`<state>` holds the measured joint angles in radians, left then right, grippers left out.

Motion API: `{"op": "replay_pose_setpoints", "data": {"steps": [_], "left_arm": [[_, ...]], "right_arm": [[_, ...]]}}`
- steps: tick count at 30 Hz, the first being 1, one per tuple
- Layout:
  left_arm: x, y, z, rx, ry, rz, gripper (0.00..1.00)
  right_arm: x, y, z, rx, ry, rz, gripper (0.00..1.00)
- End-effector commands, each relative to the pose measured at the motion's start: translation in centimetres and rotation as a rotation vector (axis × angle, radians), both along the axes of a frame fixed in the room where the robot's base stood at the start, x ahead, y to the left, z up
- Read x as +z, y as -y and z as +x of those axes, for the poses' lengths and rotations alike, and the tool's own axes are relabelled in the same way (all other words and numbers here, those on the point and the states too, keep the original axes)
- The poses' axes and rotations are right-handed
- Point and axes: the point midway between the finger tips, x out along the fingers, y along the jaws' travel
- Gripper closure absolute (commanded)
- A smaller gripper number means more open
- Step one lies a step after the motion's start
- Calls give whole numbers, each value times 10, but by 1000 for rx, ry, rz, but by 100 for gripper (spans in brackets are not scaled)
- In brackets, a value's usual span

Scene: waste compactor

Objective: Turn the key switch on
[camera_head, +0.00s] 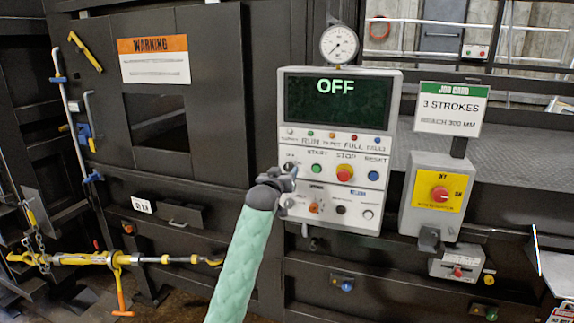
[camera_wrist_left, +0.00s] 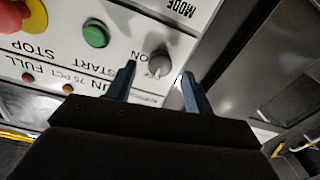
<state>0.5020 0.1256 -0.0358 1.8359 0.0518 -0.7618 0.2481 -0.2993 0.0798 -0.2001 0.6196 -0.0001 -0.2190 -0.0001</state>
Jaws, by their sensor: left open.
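The control panel (camera_head: 345,214) is a pale box whose dark screen (camera_head: 337,99) reads OFF in green. The key switch (camera_wrist_left: 159,63) is a small round grey knob near the panel's edge, beside the green START button (camera_wrist_left: 96,35), with ON lettering near it. In the head view it is at the panel's left edge (camera_head: 290,165), just above my gripper. My left gripper (camera_head: 290,181) is open at the panel's left side. In the left wrist view its two fingers (camera_wrist_left: 159,76) point at the knob, one on either side of its line. Contact cannot be told.
The red STOP button (camera_head: 344,173) and blue RESET button (camera_head: 373,175) are on the panel. A pressure gauge (camera_head: 339,44) stands above it.

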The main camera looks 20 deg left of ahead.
Motion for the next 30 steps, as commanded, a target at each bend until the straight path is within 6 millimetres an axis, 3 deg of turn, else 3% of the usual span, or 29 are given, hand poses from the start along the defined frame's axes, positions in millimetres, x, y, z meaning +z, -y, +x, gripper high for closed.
{"op": "replay_pose_setpoints", "data": {"steps": [7, 18, 19, 25, 30], "left_arm": [[1, 1, 26, 0, -2, 0, 48], [-1, 1, 31, 0, -1, 0, 48], [-1, 0, 31, 0, -1, 0, 50], [-1, 0, 31, 0, -1, 0, 89], [-1, 0, 31, 0, -1, 4, 92]], "right_arm": [[17, 0, -1, 0, -1, 0, 100], [19, -1, -1, -1, -1, 1, 100], [19, -2, -1, -1, -1, 1, 100], [19, -2, -1, -1, -1, 2, 100], [18, -2, -1, -1, -1, 2, 100]]}}
